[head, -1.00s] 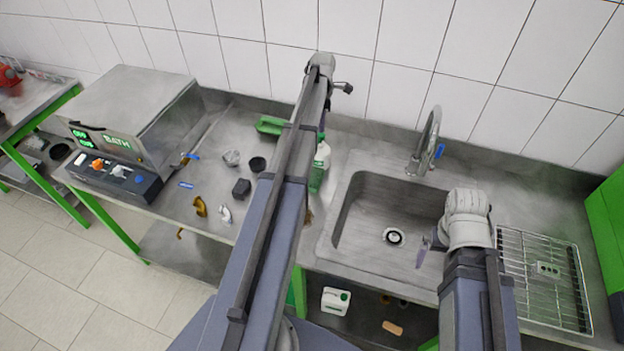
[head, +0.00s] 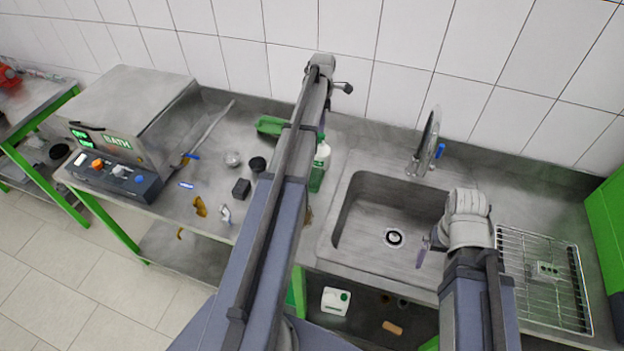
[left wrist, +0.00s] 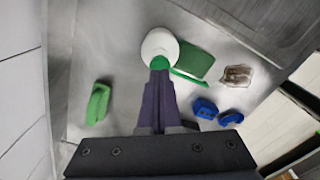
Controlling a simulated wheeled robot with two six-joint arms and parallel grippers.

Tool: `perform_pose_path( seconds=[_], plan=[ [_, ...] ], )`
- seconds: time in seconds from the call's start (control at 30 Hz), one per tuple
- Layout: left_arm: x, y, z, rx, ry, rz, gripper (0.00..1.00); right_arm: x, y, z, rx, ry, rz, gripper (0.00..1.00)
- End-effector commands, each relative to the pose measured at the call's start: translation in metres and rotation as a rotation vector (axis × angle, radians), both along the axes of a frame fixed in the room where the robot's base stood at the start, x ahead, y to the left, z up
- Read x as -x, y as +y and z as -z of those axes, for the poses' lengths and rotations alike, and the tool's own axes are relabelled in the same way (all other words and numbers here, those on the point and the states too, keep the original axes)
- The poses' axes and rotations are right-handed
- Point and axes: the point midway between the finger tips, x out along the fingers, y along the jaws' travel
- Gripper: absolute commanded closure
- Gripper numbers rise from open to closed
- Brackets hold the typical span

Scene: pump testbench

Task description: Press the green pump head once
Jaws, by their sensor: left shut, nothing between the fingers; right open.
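The pump bottle, white on top and green below, stands on the steel counter in the head view (head: 319,172), partly hidden by my left arm. In the left wrist view, its round white top (left wrist: 160,42) shows with the small green pump head (left wrist: 159,62) at its near edge. My left gripper (left wrist: 159,76) is shut and empty, its fingertips at the green pump head in that picture; I cannot tell whether they touch. Its fingers are hidden in the head view. My right gripper (head: 424,250) is open over the sink, away from the bottle.
The sink (head: 365,215) with its tap (head: 428,145) lies right of the bottle. A wire rack (head: 545,275) is further right. A bath unit (head: 125,125) and several small items stand left. A green object (left wrist: 98,103) and blue pieces (left wrist: 205,108) lie near the bottle in the wrist view.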

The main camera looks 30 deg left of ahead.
Motion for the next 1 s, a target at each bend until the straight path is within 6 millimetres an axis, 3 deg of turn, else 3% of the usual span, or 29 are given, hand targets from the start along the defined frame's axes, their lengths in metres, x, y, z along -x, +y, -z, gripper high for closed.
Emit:
perform_pose_path(
  seconds=[0.37, 1.0],
  plan=[
    [0.000, 0.000, 0.002, 0.000, 0.000, 0.000, 1.00, 0.000, 0.000, 0.002, 0.000, 0.000, 0.000, 0.00],
    [0.000, 0.000, 0.024, 0.000, 0.000, 0.000, 1.00, 0.000, 0.000, 0.023, 0.001, 0.000, -0.005, 0.00]
  ],
)
